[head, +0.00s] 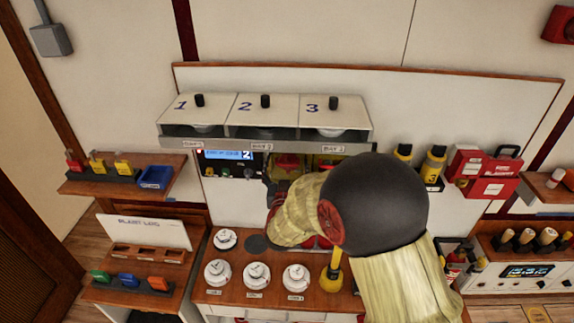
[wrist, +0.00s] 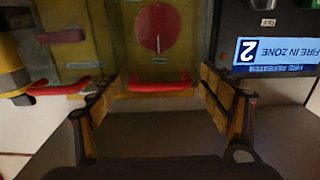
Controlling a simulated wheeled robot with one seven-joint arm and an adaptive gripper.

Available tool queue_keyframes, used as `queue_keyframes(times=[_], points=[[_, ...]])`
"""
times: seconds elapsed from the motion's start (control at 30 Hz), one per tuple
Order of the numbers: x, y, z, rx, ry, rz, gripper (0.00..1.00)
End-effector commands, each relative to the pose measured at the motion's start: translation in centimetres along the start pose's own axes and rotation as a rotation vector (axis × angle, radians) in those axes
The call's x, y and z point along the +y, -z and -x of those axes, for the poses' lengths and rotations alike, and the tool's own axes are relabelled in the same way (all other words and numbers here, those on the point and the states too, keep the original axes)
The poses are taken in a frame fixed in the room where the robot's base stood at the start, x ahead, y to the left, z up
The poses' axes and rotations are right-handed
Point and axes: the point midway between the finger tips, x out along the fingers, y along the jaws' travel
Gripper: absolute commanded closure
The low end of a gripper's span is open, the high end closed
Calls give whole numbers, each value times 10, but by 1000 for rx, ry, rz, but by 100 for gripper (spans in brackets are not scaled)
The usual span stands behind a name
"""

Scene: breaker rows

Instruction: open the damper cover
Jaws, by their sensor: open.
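In the wrist view, which is upside down, a worn yellow panel with a red round dial (wrist: 158,28) faces me. A red bar handle (wrist: 158,83) crosses its edge. My gripper (wrist: 160,92) is open, with one finger on each side of this handle; I cannot tell whether they touch it. In the head view my arm hides most of this area; only bits of red and yellow (head: 288,162) show under the shelf.
Three numbered bays (head: 265,108) overhang the work area. A lit display reading "FIRE IN ZONE 2" (wrist: 277,52) is close on the right in the wrist view.

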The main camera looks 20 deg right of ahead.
Motion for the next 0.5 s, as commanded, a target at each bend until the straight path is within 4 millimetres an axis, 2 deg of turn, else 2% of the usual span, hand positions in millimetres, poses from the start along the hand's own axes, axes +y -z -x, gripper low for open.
queue_keyframes(times=[0.2, 0.5], points=[[0, 0, 0, 0, 0, 0, 22], [0, 0, 0, 0, 0, 0, 39]])
